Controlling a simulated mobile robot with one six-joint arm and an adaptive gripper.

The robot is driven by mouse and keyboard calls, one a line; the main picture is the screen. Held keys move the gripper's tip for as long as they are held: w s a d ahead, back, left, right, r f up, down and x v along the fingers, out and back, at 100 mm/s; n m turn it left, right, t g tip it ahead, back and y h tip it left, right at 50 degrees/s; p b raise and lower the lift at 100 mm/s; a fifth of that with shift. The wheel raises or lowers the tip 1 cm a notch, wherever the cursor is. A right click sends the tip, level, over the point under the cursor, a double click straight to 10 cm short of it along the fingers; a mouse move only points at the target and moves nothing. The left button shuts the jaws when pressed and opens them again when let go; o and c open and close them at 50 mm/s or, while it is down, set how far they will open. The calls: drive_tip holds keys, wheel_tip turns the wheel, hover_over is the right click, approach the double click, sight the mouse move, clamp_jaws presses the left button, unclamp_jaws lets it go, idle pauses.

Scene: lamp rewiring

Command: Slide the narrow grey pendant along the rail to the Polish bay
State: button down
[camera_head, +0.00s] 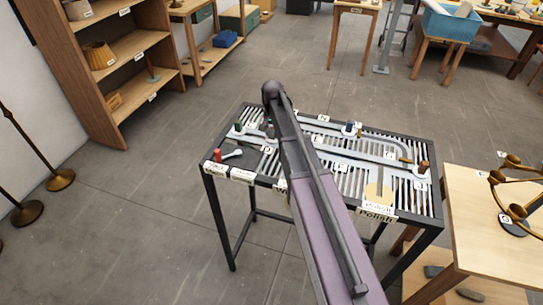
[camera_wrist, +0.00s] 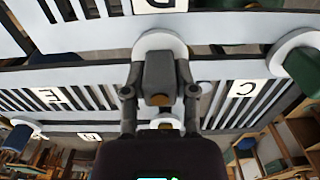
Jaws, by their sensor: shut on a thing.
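In the wrist view my gripper (camera_wrist: 159,92) is shut on a narrow grey block, the grey pendant (camera_wrist: 158,70), with a finger on each side. The pendant stands on a round white base at a pale rail (camera_wrist: 70,73), between the labels E and C. In the head view my arm covers the pendant and most of the gripper. The Polish bay, with a round tan patch (camera_head: 373,195), is at the front right of the slatted rail table (camera_head: 437,228), behind the "Polish" labels (camera_head: 377,215).
The green one (camera_wrist: 304,68) is right of my gripper in the wrist view. A wooden table with a brass candelabra (camera_head: 515,210) stands close on the right.

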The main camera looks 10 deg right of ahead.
drive_tip(key=shift+s+d, duration=1.85)
drive_tip(key=shift+d, duration=1.3)
drive_tip(key=shift+s+d, duration=1.8)
drive_tip(key=shift+d, duration=1.3)
drive_tip(key=shift+s+d, duration=1.85)
drive_tip(key=shift+d, duration=1.3)
drive_tip(key=shift+d, duration=0.15)
drive_tip(key=shift+s+d, duration=1.65)
drive_tip(key=shift+d, duration=1.2)
drive_tip(key=shift+s+d, duration=1.7)
drive_tip(key=shift+d, duration=1.1)
drive_tip(key=shift+s+d, duration=1.65)
drive_tip(key=shift+d, duration=1.2)
